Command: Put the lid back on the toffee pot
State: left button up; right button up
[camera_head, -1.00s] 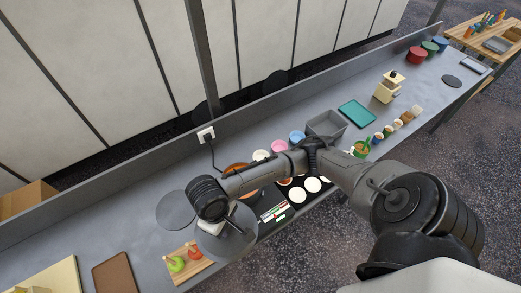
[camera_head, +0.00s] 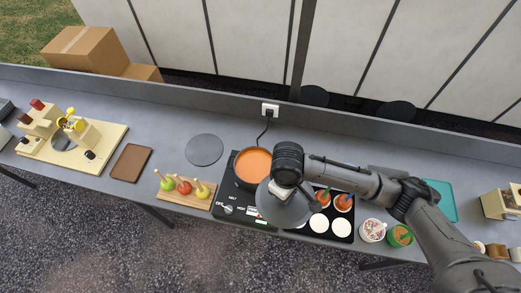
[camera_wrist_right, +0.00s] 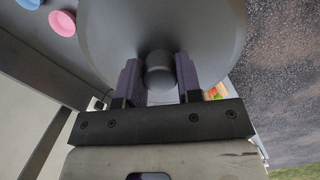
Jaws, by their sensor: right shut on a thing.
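The toffee pot (camera_head: 240,181) stands uncovered on a black warming plate, with orange toffee showing inside. The grey round lid (camera_head: 288,213) is in the air just right of the pot and toward the front, overlapping its right edge in the head view. My right gripper (camera_head: 281,188) is shut on the lid's knob, partly hidden by my wrist. In the right wrist view, the two fingers of my right gripper (camera_wrist_right: 159,80) close on the dark knob, with the lid (camera_wrist_right: 205,30) beyond them. My left gripper is not in view.
A flat dark disc (camera_head: 204,150) lies left of the pot. A board (camera_head: 184,198) with toffee apples stands front left. A black tray (camera_head: 322,239) with white rounds and cups is to the right. A cable runs from behind the pot to a wall socket (camera_head: 270,109).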

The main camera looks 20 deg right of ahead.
jog(key=w+f+n+t+b, duration=0.1)
jog(key=w+f+n+b, duration=0.2)
jog(key=w+n, duration=0.8)
jog(key=w+f+n+t+b, duration=0.1)
jog(key=w+f+n+b, duration=0.2)
jog(key=n, duration=1.8)
jog(key=w+f, duration=0.4)
jog(key=w, duration=0.4)
jog(key=shift+w+a+t+y+b, duration=0.3)
jog(key=shift+w+y+b, duration=0.1)
jog(key=shift+f+b, duration=2.45)
jog(key=shift+f, duration=0.6)
jog(key=shift+r, duration=0.1)
jog(key=shift+p, duration=0.35)
